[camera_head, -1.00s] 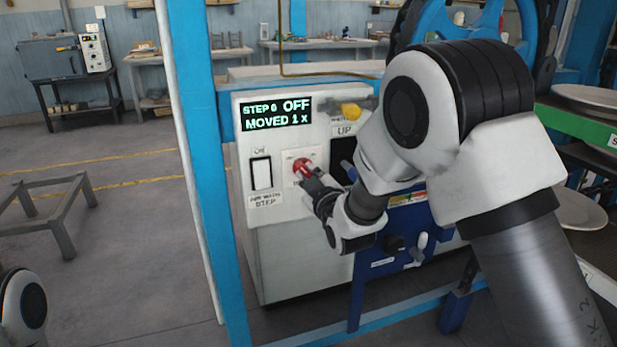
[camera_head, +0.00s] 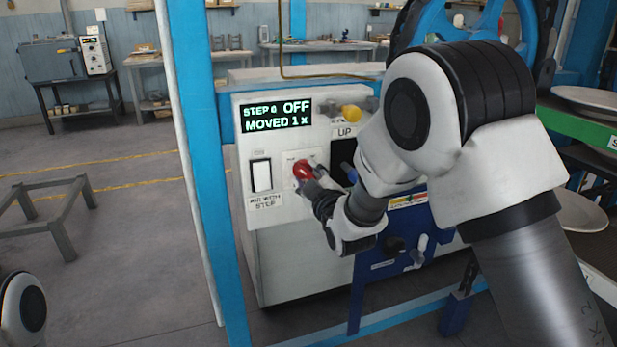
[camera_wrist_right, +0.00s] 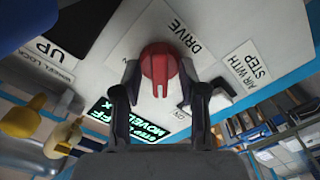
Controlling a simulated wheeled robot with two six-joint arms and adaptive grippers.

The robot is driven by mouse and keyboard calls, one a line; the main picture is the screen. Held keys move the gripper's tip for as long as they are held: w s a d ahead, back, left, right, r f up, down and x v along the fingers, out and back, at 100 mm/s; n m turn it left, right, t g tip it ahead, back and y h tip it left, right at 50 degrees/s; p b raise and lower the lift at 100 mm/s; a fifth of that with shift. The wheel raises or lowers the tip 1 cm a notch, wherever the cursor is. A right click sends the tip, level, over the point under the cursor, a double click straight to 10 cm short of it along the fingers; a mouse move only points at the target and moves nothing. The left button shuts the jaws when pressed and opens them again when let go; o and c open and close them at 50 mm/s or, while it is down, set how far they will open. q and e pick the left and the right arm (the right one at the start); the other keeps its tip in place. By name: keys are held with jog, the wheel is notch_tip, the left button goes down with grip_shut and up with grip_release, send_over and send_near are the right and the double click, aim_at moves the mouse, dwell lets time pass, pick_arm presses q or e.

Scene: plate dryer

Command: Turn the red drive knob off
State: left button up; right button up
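The red drive knob (camera_head: 302,169) is on the white front panel (camera_head: 290,245) of the machine. In the right wrist view the knob (camera_wrist_right: 160,66) stands out beside the printed word DRIVE. My right gripper (camera_head: 317,183) is at the panel, just in front of the knob. In the wrist view its two fingers (camera_wrist_right: 158,84) are spread, one on each side of the knob, and look clear of it. The green display (camera_head: 277,115) reads STEP 0 OFF, MOVED 1 x. The fingers of my left gripper are not in view.
A white rocker switch (camera_head: 261,175) is left of the knob. A yellow knob (camera_head: 351,113) is above right, near the UP label. A blue post (camera_head: 197,150) stands left of the panel. A low grey frame (camera_head: 55,210) is on the floor further left.

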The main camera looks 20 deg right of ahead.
jog(key=shift+s, duration=0.1)
jog(key=s, duration=1.1)
jog(key=shift+s+d, duration=0.2)
jog(key=shift+s, duration=0.2)
